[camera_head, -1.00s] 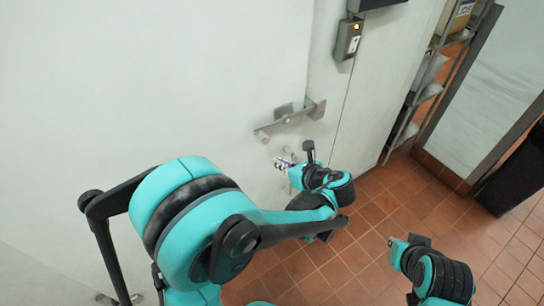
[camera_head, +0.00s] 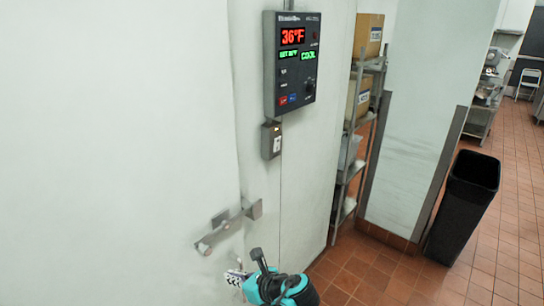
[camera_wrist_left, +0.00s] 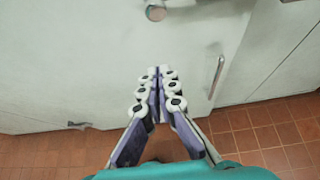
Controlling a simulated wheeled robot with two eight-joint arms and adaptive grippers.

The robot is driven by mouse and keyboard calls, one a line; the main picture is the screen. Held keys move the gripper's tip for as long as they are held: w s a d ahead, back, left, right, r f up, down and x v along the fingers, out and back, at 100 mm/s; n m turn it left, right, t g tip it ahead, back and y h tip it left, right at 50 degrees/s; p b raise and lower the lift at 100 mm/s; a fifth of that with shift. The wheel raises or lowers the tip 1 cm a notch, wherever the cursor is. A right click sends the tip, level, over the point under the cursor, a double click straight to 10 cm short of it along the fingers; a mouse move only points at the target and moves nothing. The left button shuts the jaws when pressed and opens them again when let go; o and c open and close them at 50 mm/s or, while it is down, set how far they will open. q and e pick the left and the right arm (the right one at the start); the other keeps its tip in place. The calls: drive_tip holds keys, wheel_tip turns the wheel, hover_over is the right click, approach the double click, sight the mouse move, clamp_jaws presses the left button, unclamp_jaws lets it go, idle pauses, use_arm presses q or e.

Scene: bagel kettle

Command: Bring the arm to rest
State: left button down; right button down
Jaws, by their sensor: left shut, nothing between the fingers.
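My left gripper (camera_head: 236,277) is at the bottom of the head view, in front of the pale wall or door and just below the metal latch (camera_head: 222,228). Its teal wrist shows beside it; the rest of the arm is out of view. In the left wrist view its two fingers (camera_wrist_left: 159,74) are together, with nothing between them. A round metal knob (camera_wrist_left: 156,12) and a metal handle (camera_wrist_left: 217,77) show beyond the fingertips, apart from them. My right gripper is out of view.
A control panel (camera_head: 291,64) reading 36°F and a small switch box (camera_head: 271,140) are on the wall. Shelves with boxes (camera_head: 367,35) stand to the right, then a black bin (camera_head: 463,207). The tiled floor (camera_head: 510,225) is open at the right.

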use_arm(q)
drive_tip(key=s+a+n+h, duration=0.2)
drive_tip(key=s+n+h, duration=0.2)
drive_tip(key=s+n, duration=0.3)
drive_tip(key=s+a+r+n+h, duration=0.1)
drive_tip(key=s+n+h, duration=0.4)
drive_tip(key=n, duration=1.3)
drive_tip(key=shift+s+a+h, duration=0.3)
drive_tip(key=shift+s+a, duration=0.3)
drive_tip(key=shift+s, duration=0.5)
